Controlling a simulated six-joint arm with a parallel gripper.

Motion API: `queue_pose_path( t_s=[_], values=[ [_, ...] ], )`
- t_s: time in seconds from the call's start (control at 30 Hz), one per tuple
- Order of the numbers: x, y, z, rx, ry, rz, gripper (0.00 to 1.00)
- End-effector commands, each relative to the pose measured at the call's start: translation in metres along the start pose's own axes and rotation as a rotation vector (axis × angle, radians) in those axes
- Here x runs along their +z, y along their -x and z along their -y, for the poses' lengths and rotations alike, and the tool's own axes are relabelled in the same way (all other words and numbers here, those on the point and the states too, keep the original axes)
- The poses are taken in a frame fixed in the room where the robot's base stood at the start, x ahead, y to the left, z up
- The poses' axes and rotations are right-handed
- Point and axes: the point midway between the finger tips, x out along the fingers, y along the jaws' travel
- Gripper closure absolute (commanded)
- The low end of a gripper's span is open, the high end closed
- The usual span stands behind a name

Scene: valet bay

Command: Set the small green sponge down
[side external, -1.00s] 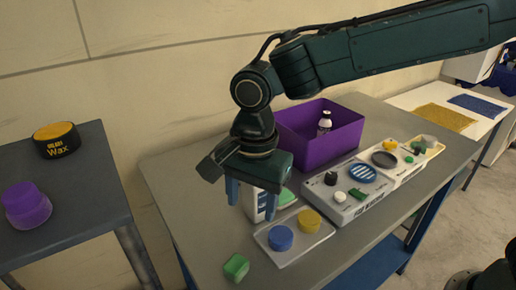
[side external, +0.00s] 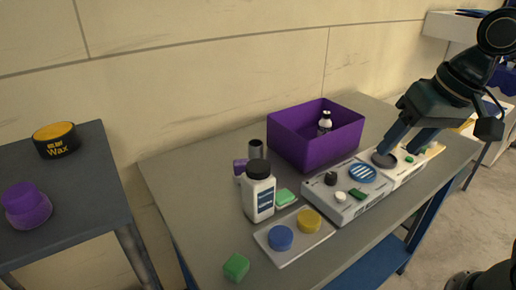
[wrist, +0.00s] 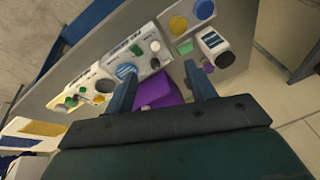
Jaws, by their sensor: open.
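Two small green blocks are on the table, and I cannot tell which is the small green sponge. One green block (side external: 236,267) lies alone near the front edge. The other, a lighter green block (side external: 285,198), lies beside the white bottle (side external: 259,194); it also shows in the wrist view (wrist: 185,47). My gripper (side external: 398,149) is at the right, above the back part of the grey and white panel, well away from both. In the wrist view its two fingers (wrist: 158,86) are apart with nothing held between them.
A purple bin (side external: 300,147) with a small bottle stands at the back. A tray (side external: 291,257) holds a blue and a yellow disc. The panel (side external: 348,209) carries several small parts. A side table at left holds a wax tin (side external: 56,141) and purple jar (side external: 27,207).

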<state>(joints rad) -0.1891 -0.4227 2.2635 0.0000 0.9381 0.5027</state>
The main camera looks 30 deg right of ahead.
Motion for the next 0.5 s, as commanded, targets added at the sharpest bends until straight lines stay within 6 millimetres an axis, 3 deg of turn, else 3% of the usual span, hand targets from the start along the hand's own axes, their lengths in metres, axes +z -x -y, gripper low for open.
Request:
queue_pose_path(
  t_s=[0.2,0.5],
  values=[
    [0.029,0.010,-0.041,0.012,0.163,-0.081,0.45],
    [0.054,0.011,-0.067,0.041,0.314,-0.141,0.45]
  ],
)
